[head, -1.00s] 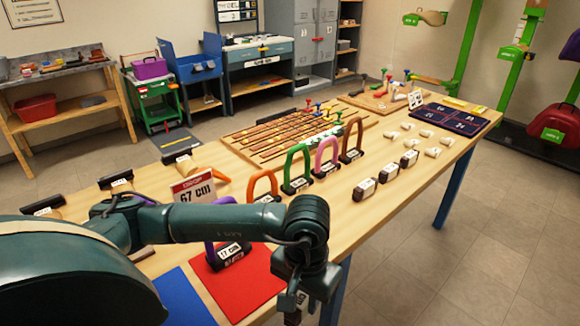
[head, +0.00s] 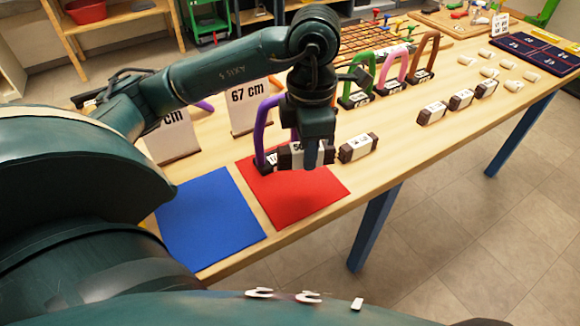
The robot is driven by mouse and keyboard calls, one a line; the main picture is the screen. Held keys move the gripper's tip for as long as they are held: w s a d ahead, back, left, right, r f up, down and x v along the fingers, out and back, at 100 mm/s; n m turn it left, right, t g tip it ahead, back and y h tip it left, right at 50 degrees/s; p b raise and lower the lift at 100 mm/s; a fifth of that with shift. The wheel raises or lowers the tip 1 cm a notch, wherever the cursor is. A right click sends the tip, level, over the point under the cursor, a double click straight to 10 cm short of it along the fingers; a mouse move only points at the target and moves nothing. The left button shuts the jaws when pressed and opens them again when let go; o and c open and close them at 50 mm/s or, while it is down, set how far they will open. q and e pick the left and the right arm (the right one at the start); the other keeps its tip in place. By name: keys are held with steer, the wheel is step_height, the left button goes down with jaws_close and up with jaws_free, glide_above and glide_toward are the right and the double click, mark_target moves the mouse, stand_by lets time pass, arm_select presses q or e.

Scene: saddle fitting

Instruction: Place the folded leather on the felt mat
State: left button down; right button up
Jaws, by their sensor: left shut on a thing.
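My left gripper (head: 312,158) points down over the back part of the red felt mat (head: 300,198). It is shut on a dark brown folded leather (head: 291,156) with a pale label band; the fingers hide part of it. I cannot tell whether the leather touches the mat. A purple loop (head: 261,128) with a dark labelled base stands close on its left, at the mat's back. The blue felt mat (head: 210,218) lies empty to the left. Another folded leather (head: 358,148) lies on the table just right of the red mat. My right gripper is out of view.
Three more banded leathers (head: 461,99) lie farther right on the table (head: 400,165). Green (head: 358,78), pink (head: 393,68) and brown (head: 424,58) loops stand behind. A 67 cm sign (head: 250,105) stands behind the red mat. The table's front edge is close.

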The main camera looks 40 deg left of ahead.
arm_select(q)
steer(key=n, duration=0.3)
steer(key=shift+a+r+n, duration=0.25)
steer(key=shift+r+n, duration=0.15)
steer(key=b, duration=0.2)
glide_above(303, 193)
step_height(303, 193, down, 5)
steer(key=shift+f, duration=2.55)
steer(key=c, duration=1.1)
jaws_free()
steer(key=shift+c, duration=0.2)
